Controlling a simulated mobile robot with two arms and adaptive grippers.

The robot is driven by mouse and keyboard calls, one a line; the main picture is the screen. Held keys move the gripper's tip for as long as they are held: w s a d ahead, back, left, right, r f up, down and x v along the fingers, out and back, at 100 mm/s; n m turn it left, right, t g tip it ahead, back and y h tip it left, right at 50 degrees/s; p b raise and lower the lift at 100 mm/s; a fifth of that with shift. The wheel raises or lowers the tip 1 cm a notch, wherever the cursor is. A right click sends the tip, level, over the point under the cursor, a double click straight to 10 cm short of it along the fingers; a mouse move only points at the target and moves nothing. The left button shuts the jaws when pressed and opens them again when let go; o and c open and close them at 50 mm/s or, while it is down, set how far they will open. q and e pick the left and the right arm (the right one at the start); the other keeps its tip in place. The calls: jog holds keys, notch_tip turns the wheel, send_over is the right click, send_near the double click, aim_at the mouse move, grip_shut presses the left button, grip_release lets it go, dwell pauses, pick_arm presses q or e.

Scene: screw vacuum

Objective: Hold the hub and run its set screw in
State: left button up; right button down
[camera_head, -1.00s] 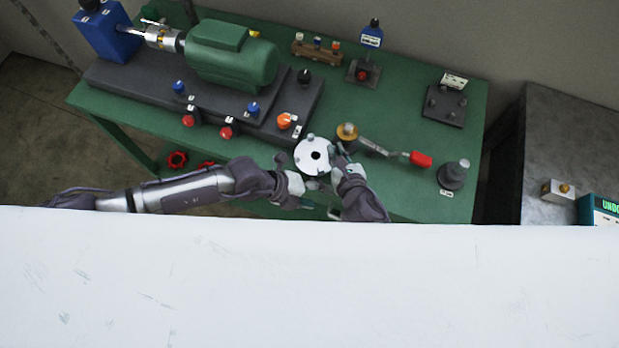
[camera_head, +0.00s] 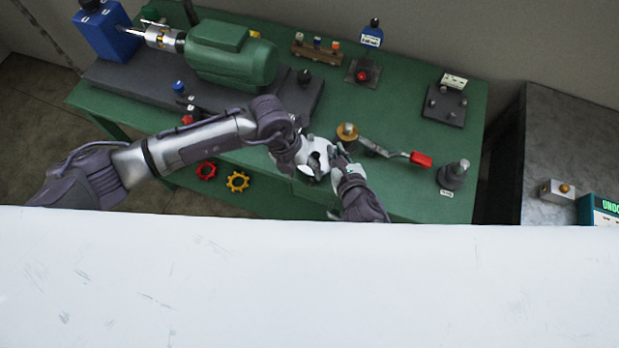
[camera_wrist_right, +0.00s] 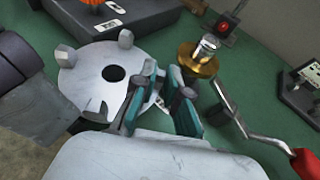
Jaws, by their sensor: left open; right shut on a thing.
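The hub looks like a pale round disc (camera_head: 320,143) with a dark centre hole and grey posts around its rim, near the table's front edge. In the right wrist view the disc (camera_wrist_right: 88,78) shows more fully. My right gripper (camera_head: 339,155) is at the disc's right side; its teal pads (camera_wrist_right: 165,95) straddle the rim and appear shut on the hub's post there, which is mostly hidden. My left gripper (camera_head: 315,168) is open over the disc's left and front part and partly covers it. I cannot make out the set screw.
Free tabletop shows at centre right.

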aim_at(311, 181)
pick_arm(q)
jog(key=shift+x, duration=2.8)
grip_shut()
jog(key=shift+d+r+y, duration=0.1)
jog(key=shift+d+y, duration=0.1)
jog(key=shift+y, duration=1.3)
grip_release()
